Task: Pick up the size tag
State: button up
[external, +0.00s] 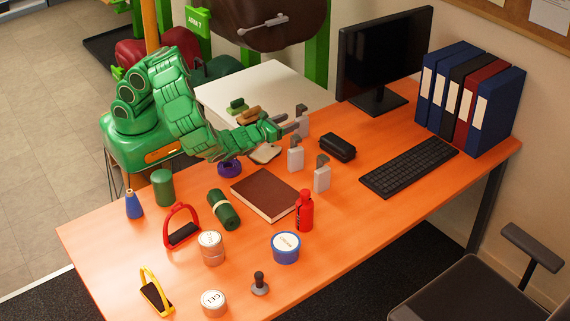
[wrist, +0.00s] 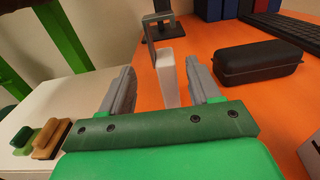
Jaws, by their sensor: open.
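No thing is plainly marked as the size tag; the likeliest are several small white blocks with grey upright tabs. One block (external: 302,128) stands at the table's back edge by my gripper; it shows in the wrist view (wrist: 167,78), upright between and beyond my fingers. Two others, a middle block (external: 295,159) and a front block (external: 321,179), stand nearer the camera in the external view. My gripper (external: 291,123) is open, its grey fingers apart on either side of the block in the wrist view (wrist: 160,85). I cannot tell whether a finger touches it.
A black case (external: 337,147) lies to the right of the blocks, also in the wrist view (wrist: 260,62). A brown book (external: 264,196) and red bottle (external: 305,211) are in front. A white side table (external: 255,90) with pads adjoins the orange desk (external: 385,215). A monitor (external: 384,58) stands behind.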

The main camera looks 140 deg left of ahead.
aim_at(302, 117)
jog(key=shift+w+a+r, duration=0.1)
jog(key=shift+a+r, duration=0.05)
jog(key=shift+a, duration=0.9)
jog(key=shift+w+a+r, duration=0.1)
jog(key=shift+a+r, duration=0.05)
jog(key=shift+a, duration=2.1)
grip_shut()
